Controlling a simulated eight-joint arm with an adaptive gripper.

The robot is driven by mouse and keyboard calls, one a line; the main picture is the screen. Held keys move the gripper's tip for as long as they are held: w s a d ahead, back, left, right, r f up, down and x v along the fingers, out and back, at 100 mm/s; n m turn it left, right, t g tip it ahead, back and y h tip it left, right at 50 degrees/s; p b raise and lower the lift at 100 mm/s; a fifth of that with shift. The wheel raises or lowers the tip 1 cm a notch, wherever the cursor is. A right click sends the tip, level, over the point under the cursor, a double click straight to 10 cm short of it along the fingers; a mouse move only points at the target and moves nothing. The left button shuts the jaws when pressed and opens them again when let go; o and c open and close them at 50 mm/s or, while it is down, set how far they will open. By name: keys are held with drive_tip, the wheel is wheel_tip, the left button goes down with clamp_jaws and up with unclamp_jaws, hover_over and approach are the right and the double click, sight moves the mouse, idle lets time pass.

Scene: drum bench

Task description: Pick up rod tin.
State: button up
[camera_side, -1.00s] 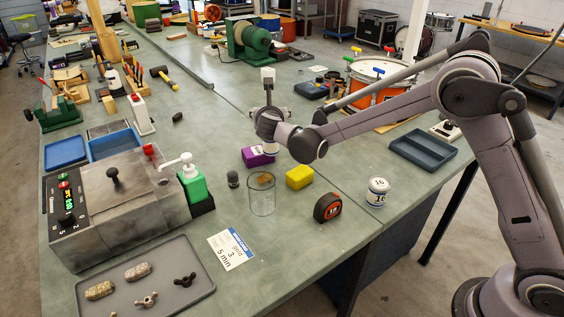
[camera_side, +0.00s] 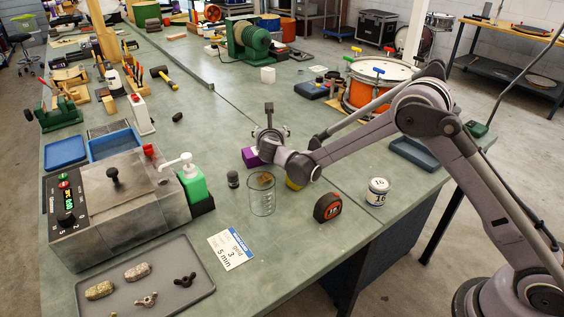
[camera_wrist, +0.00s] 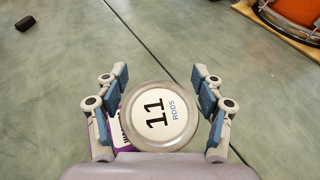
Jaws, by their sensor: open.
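In the wrist view, a round tin with a pale lid marked "11 RODS" (camera_wrist: 160,116) stands between the fingers of my gripper (camera_wrist: 160,76). The fingers are open, one on each side of the lid. I cannot tell whether either touches the tin. In the side view, my gripper (camera_side: 269,146) is low over the bench beside the purple box (camera_side: 250,157). The rod tin is hidden behind my gripper and arm there.
The purple box shows close by the left finger in the wrist view (camera_wrist: 121,128). A glass beaker (camera_side: 262,197), a yellow block (camera_side: 294,185), a tape measure (camera_side: 327,207) and a tin marked "16" (camera_side: 378,191) stand nearby. Clear bench (camera_side: 215,110) lies behind my gripper.

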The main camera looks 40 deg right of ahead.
drive_tip(key=c, duration=1.3)
drive_tip(key=shift+r, duration=0.1)
clamp_jaws()
